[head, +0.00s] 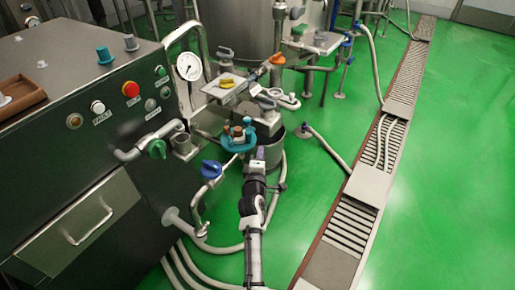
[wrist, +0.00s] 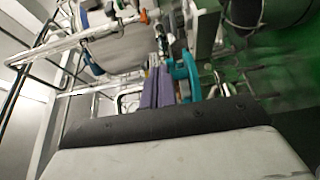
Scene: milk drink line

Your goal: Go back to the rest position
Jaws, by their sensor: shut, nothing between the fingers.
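My gripper (head: 259,154) is in the middle of the head view, at the end of my arm, which reaches up from the bottom edge. Its purple fingers (wrist: 158,88) show in the middle of the wrist view, side by side and shut, with nothing seen between them. In the head view the fingers are close to the right of a teal holder (head: 231,146) with brown pieces in it. A teal part (wrist: 186,75) also shows just right of the fingers in the wrist view. I cannot tell whether they touch.
A steel control cabinet (head: 120,160) with buttons and a drawer stands at left. Pipes, a pressure gauge (head: 188,66) and a blue-handled valve (head: 211,169) crowd the middle. Hoses lie on the green floor. A drain channel (head: 345,225) runs along the right, with clear floor beyond.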

